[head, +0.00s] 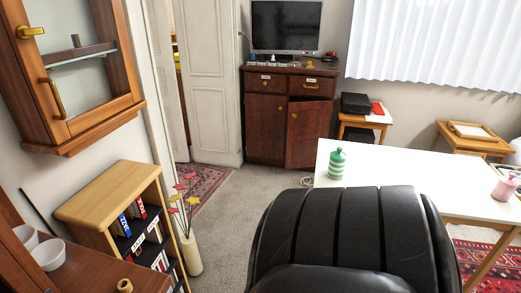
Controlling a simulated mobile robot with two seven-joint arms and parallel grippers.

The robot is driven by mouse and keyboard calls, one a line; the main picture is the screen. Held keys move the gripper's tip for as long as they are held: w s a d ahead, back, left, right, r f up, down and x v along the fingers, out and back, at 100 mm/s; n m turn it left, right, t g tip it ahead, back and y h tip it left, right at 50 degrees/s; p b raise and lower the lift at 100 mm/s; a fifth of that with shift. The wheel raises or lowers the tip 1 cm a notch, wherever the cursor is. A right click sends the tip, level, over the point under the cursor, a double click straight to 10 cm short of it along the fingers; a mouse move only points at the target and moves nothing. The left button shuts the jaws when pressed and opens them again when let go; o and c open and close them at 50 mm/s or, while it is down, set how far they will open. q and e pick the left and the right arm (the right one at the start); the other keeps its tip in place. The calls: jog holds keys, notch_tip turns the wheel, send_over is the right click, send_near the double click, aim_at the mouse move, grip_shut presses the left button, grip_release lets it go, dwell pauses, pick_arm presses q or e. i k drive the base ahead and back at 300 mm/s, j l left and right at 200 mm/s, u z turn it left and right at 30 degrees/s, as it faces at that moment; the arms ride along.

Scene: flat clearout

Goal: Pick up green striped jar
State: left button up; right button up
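The green striped jar (337,163) has light and dark green bands and a narrow neck with a cap. It stands upright on the white table (405,172), near the table's left end. Neither of my grippers is in view, and nothing is touching the jar. The jar's base is visible just above the black chair back.
A black padded chair (345,235) stands in front of the table, close to me. A pink jar (505,188) stands at the table's right. A low bookshelf (108,190) and a vase with flowers (190,252) stand left. Grey floor (237,205) is clear between vase and chair.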

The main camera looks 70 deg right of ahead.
aim_at(335, 171)
jog(key=z, duration=1.65)
